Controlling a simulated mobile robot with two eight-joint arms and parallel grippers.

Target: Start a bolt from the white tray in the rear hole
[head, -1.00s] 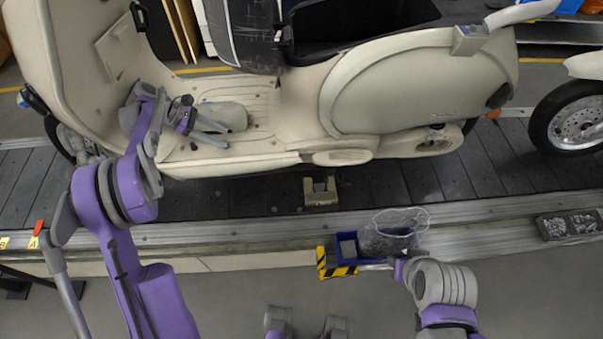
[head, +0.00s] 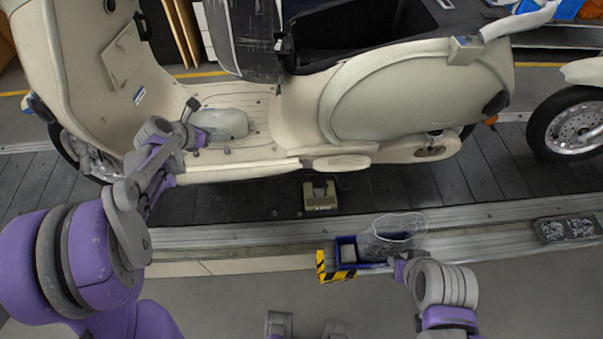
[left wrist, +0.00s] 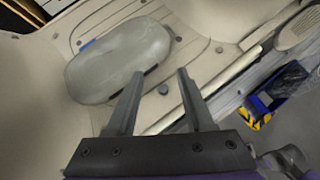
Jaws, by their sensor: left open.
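The scooter's beige floorboard (head: 245,150) lies under my left gripper (left wrist: 160,75). In the left wrist view the gripper's two fingers are apart with nothing between them, above the floorboard beside a grey oval pad (left wrist: 118,62). The pad also shows in the head view (head: 226,123). A small dark round spot (left wrist: 163,89) shows between the fingers; I cannot tell whether it is a hole or a bolt head.
A clear bag or mesh (head: 395,235) sticks out of the blue bin. A beige bracket (head: 320,196) stands on the dark slats by the scooter. A grey two-part tray (head: 567,229) lies at the right on the conveyor edge.

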